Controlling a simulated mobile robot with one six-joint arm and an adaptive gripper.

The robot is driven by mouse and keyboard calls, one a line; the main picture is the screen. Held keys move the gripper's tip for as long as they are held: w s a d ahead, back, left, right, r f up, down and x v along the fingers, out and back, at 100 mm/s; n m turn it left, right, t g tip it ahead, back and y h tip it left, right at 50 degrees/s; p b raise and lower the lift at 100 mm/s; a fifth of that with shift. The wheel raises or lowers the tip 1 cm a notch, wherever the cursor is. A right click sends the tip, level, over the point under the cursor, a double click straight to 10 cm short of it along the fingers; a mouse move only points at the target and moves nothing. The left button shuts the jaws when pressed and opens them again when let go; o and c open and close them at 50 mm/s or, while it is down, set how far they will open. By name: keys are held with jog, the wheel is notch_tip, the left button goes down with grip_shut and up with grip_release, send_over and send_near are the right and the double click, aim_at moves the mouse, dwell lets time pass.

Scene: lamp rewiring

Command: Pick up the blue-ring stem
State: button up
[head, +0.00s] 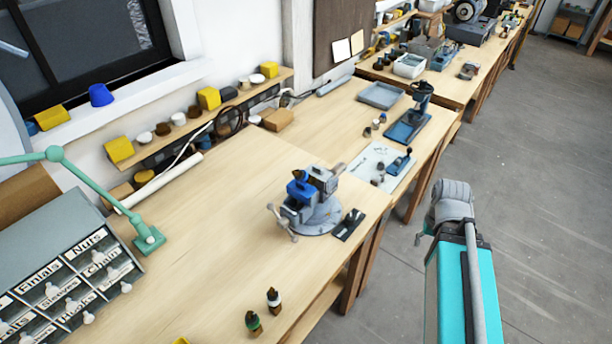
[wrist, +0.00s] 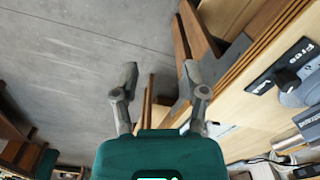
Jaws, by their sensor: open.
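My gripper (wrist: 161,85) shows in the wrist view, its two grey fingers spread apart with nothing between them. It is over the floor off the bench's front edge. In the head view only my teal arm and grey joint show, at the right. Two small dark stem-like pieces stand near the bench's front edge in the head view: one with a pale band (head: 273,300) and one with a green band (head: 253,322). I cannot make out a blue ring on either. Small dark pieces also lie on a pale mat (head: 367,158), too small to tell apart.
A vise with a blue part (head: 299,190) stands on a round base mid-bench, beside a black plate (head: 348,224), labelled "Free" in the wrist view (wrist: 284,79). A drill-press-like tool (head: 410,122) stands farther back. Labelled drawers (head: 62,282) and a green lamp (head: 148,238) are left. The bench's left middle is clear.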

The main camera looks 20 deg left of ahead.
jog(key=o, duration=0.4)
jog(key=shift+r, duration=0.1)
jog(key=shift+c, duration=0.2)
jog(key=shift+o, duration=0.3)
jog(key=shift+w+a+r+n+p, duration=0.25)
jog(key=shift+r+n+p, duration=0.15)
jog(key=shift+r+p, duration=0.1)
jog(key=w+a+r+n+p, duration=0.2)
jog(key=a+r+n+p, duration=0.5)
jog(key=a+n, duration=0.3)
jog(key=w+a+r+n+p, duration=0.2)
jog(key=a+r+n+p, duration=0.6)
jog(key=a+n, duration=0.3)
jog(key=w+a+r+n+h+p, duration=0.1)
jog(key=w+a+r+n+p, duration=0.1)
jog(key=a+r+n+p, duration=0.6)
jog(key=a+n, duration=0.3)
jog(key=a, duration=0.4)
jog(key=shift+a, duration=0.3)
jog(key=shift+w, duration=0.1)
